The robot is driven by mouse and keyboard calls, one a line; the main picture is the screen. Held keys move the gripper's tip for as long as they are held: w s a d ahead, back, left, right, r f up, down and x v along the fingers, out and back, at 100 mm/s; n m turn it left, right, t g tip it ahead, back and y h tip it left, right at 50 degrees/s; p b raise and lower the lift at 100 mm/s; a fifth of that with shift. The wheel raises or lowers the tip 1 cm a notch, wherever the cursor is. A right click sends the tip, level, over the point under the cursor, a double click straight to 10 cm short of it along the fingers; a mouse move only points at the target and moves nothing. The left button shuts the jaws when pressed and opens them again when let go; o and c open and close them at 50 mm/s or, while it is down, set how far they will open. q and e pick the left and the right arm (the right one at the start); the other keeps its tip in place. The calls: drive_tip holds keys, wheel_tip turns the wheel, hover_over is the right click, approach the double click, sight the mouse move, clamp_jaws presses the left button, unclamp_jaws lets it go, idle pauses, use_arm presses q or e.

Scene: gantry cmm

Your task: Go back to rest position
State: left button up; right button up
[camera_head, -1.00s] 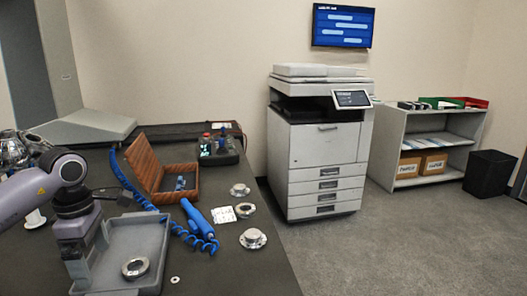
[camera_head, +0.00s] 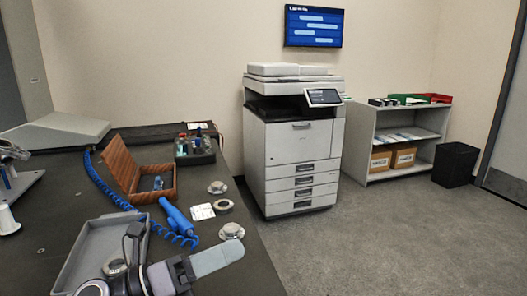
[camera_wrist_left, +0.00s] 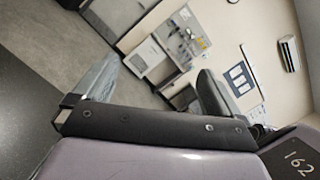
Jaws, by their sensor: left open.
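My left gripper (camera_head: 190,236) is at the bottom left of the head view, over the near edge of the grey tray (camera_head: 82,240). It is open, with nothing between its fingers. In the left wrist view the two spread fingers (camera_wrist_left: 155,72) frame the far room, tilted. A metal ring (camera_head: 115,267) lies in the tray, close beside my wrist in the picture. My arm hides the tray's front. My right gripper is in neither view.
The dark table holds a brown open box (camera_head: 160,196), a blue tool (camera_head: 179,217) with a coiled cord, a white card (camera_head: 202,212) and flanged metal parts (camera_head: 231,231). A printer (camera_head: 292,140), shelf (camera_head: 397,150) and bin (camera_head: 455,164) stand beyond clear carpet.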

use_arm(q)
drive_tip(key=a+f+n+t+y, duration=0.45)
drive_tip(key=a+n+y, duration=0.35)
drive_tip(key=n, duration=0.7)
drive_tip(key=a+f+n+t+y, duration=0.5)
drive_tip(key=n+y, duration=0.4)
drive_tip(key=n, duration=0.5)
drive_tip(key=s+a+f+n+g+y, duration=0.1)
drive_tip(key=s+a+f+n+g, duration=0.1)
drive_tip(key=s+f+n+g, duration=0.75)
drive_tip(key=s+a+f+n+g, duration=0.1)
drive_tip(key=s+f+g, duration=0.5)
drive_tip(key=s, duration=0.8)
drive_tip(key=w+d+f+t+h, duration=0.2)
drive_tip(key=w+d+f+t, duration=0.2)
drive_tip(key=w+f+t, duration=0.3)
wheel_tip(320, 180, up, 10)
drive_tip(key=a+m+t+p, duration=0.1)
drive_tip(key=p, duration=1.1)
drive_tip(key=shift+s+a+p, duration=0.25)
drive_tip(key=shift+s+p, duration=0.05)
drive_tip(key=shift+p, duration=0.05)
drive_tip(key=shift+f, duration=0.15)
